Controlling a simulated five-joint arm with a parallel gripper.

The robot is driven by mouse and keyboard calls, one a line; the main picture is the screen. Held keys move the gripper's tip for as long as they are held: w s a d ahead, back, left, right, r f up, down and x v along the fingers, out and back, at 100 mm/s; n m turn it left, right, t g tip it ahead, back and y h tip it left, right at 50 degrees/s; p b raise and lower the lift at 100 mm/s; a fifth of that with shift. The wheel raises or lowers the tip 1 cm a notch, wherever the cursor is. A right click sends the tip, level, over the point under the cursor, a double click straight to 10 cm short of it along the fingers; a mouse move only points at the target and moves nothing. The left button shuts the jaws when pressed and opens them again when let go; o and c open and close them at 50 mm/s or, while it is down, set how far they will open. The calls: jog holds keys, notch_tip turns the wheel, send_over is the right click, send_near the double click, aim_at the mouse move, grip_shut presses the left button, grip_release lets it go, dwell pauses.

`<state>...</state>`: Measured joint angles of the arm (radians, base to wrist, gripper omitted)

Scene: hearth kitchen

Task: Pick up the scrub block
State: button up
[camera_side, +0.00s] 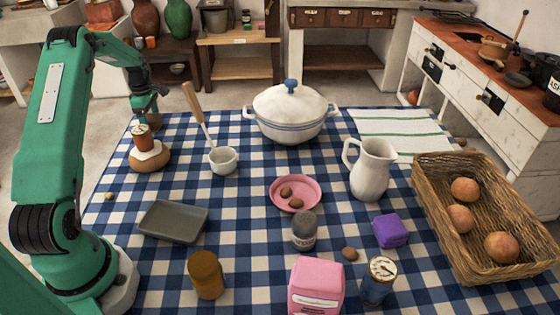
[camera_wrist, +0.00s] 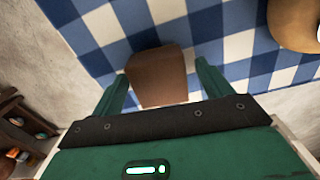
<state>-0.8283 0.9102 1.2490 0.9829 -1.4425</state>
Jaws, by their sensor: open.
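A plain brown block (camera_wrist: 158,76), which I take for the scrub block, shows in the wrist view on the checked cloth. It lies between the two green fingers of my gripper (camera_wrist: 162,72), with cloth visible on both sides. My gripper is open. In the side view my gripper (camera_side: 146,117) hangs over the far left corner of the table. A rust-brown piece with a pale, marked top (camera_side: 143,142) stands just under it; I cannot tell whether this is the same block. The block's lower end is close to the gripper's edge in the wrist view.
A round loaf (camera_side: 150,158) is beside this spot, also in the wrist view (camera_wrist: 296,22). A purple block (camera_side: 391,231) lies front right. The table edge is close.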

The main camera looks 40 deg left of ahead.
aim_at(150, 117)
jog(key=c, duration=1.1)
jog(key=shift+r, duration=0.1)
jog(key=shift+r, duration=0.85)
notch_tip(150, 117, up, 2)
jog(key=shift+r, duration=0.2)
jog(key=w+d+r, duration=0.1)
jog(key=d+r, duration=0.1)
jog(key=d, duration=0.1)
jog(key=w+d+r, duration=0.1)
jog(key=d+r, duration=0.1)
jog(key=d, duration=0.2)
jog(key=w+d+r, duration=0.1)
jog(key=d+r, duration=0.1)
jog(key=d, duration=0.2)
jog(key=shift+w+d+r, duration=0.1)
jog(key=shift+w+r, duration=0.05)
jog(key=shift+r, duration=0.25)
